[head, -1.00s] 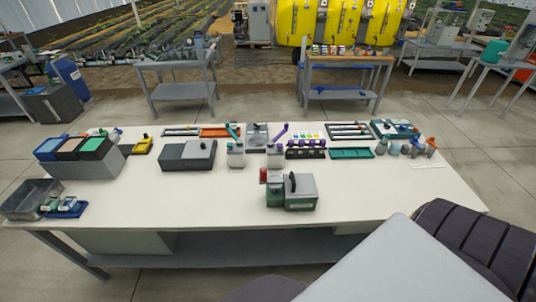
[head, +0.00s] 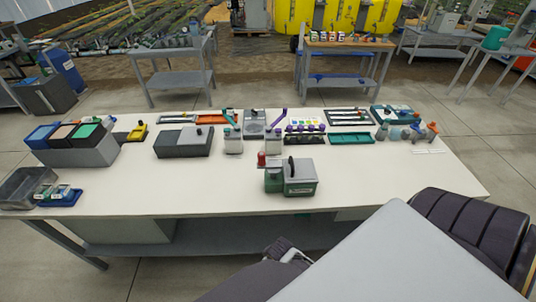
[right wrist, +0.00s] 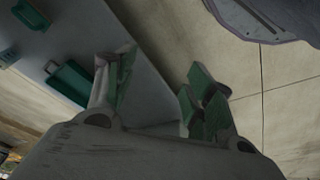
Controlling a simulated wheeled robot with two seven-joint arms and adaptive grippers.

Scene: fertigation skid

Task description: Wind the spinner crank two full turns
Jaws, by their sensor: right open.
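A green-and-grey box (head: 291,179) stands near the front edge of the white table; I take it for the spinner. I cannot make out the crank's exact shape. My right gripper (right wrist: 160,92) is open and empty in the right wrist view, beside the table edge. The box is not visible there.
A grey case (head: 183,143) is to the left, a teal tray (head: 351,138) to the right.

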